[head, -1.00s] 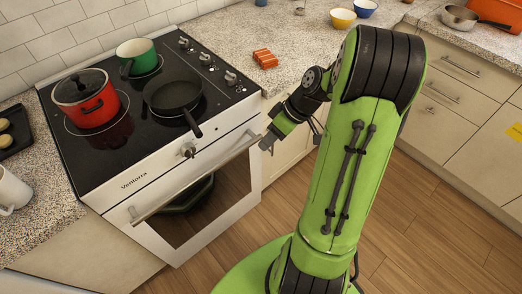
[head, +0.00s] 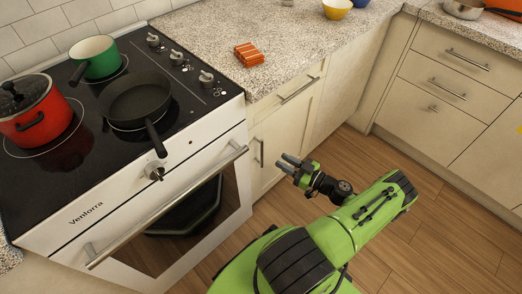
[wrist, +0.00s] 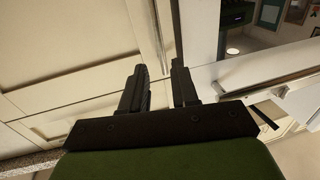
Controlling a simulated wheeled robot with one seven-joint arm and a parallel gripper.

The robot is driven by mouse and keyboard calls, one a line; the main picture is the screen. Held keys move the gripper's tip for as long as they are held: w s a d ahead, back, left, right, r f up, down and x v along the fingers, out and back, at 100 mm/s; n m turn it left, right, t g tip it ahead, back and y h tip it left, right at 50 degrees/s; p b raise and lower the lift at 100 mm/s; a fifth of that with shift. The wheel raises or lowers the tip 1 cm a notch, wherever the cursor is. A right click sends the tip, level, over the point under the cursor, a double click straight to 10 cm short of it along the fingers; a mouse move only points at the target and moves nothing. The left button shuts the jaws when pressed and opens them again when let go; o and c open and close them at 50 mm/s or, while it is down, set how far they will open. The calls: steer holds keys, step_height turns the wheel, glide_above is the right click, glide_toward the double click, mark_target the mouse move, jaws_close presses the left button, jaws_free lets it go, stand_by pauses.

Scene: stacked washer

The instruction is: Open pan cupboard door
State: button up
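A cream cupboard door (head: 286,124) stands shut just right of the oven, below a drawer. I take it for the pan cupboard door, though no label shows. Its upright bar handle (head: 259,152) is near the door's left edge. My gripper (head: 283,163) is low in front of this door, right of the handle and apart from it in the head view. In the wrist view my gripper (wrist: 160,75) has its two dark fingers spread with a gap between them. A thin bar (wrist: 161,35), likely the handle, shows beyond the gap. Nothing is held.
The oven (head: 190,215) is left of the cupboard, and its long bar handle (head: 170,205) sticks out. A drawer (head: 290,95) with its handle (head: 299,90) is above the door. More drawers (head: 450,85) stand at the right. The wood floor (head: 400,250) is clear.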

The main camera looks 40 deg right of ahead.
mark_target(262, 150)
steer(key=b+x, duration=0.1)
steer(key=x, duration=0.9)
steer(key=shift+b, duration=0.3)
jaws_close()
